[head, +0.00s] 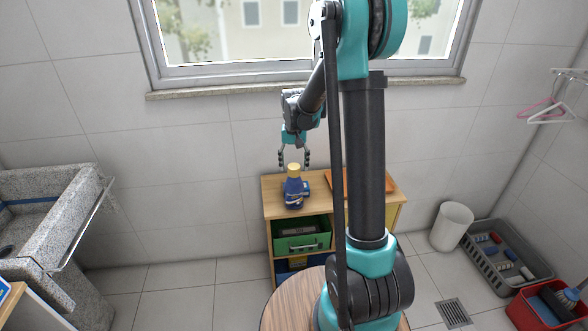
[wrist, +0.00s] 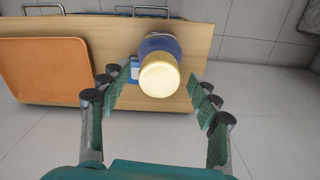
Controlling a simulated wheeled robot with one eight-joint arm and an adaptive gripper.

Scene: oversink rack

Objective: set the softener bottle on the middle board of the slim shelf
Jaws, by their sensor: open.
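The softener bottle, apparently the blue bottle (head: 293,189) with a cream-yellow cap, stands upright on the top of a low wooden unit (head: 275,209) below the window. In the wrist view I look down on its cap (wrist: 159,75). My gripper (head: 294,161) is open and empty, pointing down just above the bottle. In the wrist view its fingers (wrist: 156,86) show on either side of the cap, apart from it.
A small blue item (head: 305,187) is close beside the bottle. An orange board (wrist: 40,70) lies on the same top. A green crate (head: 302,243) sits inside the unit. A stone sink (head: 75,215) is left; a white bin (head: 451,227) and grey crate (head: 485,285) are right.

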